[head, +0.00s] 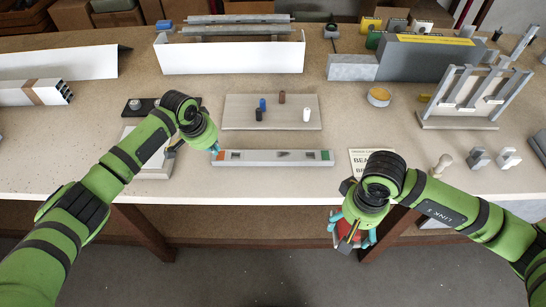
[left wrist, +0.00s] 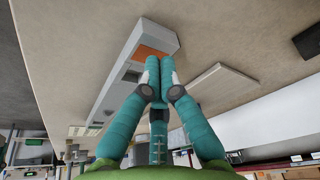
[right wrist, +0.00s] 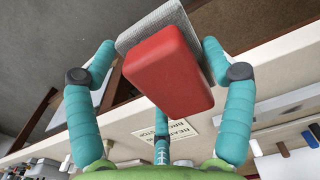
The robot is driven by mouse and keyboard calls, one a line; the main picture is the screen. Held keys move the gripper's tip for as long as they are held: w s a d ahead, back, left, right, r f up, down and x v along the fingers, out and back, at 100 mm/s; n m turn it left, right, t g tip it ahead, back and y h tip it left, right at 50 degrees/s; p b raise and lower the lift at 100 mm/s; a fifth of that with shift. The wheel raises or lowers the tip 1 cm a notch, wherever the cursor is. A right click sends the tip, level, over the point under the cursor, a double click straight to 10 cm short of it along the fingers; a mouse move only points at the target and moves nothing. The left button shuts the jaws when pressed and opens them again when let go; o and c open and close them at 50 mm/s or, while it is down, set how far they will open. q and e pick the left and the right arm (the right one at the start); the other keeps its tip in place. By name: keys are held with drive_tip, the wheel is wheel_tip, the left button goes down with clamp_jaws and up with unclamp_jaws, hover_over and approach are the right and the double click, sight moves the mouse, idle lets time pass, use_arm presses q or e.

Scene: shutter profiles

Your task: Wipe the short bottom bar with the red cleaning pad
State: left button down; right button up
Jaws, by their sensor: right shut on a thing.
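The short bottom bar (head: 275,158) lies on the front of the table, light grey with an orange patch at its left end and a green one at its right. Dark marks show on its face. In the left wrist view the bar (left wrist: 140,65) runs behind my fingers. My left gripper (head: 215,149) is shut and empty, close to the orange end; whether it touches the bar is unclear. My right gripper (head: 350,240) is shut on the red cleaning pad (right wrist: 168,72), beyond the table's front edge. The pad has a grey textured face.
A board (head: 232,116) with several small pegs lies behind the bar. A printed card (head: 366,158) lies to its right, near pale knobs (head: 440,165). A round amber tin (head: 379,96) and a grey rack (head: 470,95) stand farther right. A white channel (head: 230,57) stands behind.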

use_arm(q)
drive_tip(key=shift+f+b, duration=0.35)
drive_tip(key=shift+f, duration=0.3)
use_arm(e)
drive_tip(key=shift+f, duration=0.35)
use_arm(q)
drive_tip(key=shift+r, duration=0.1)
use_arm(e)
drive_tip(key=shift+r, duration=0.1)
use_arm(q)
wheel_tip(320, 180, up, 6)
drive_tip(key=p, duration=0.7)
use_arm(e)
wheel_tip(320, 180, up, 7)
drive_tip(key=shift+f, duration=0.15)
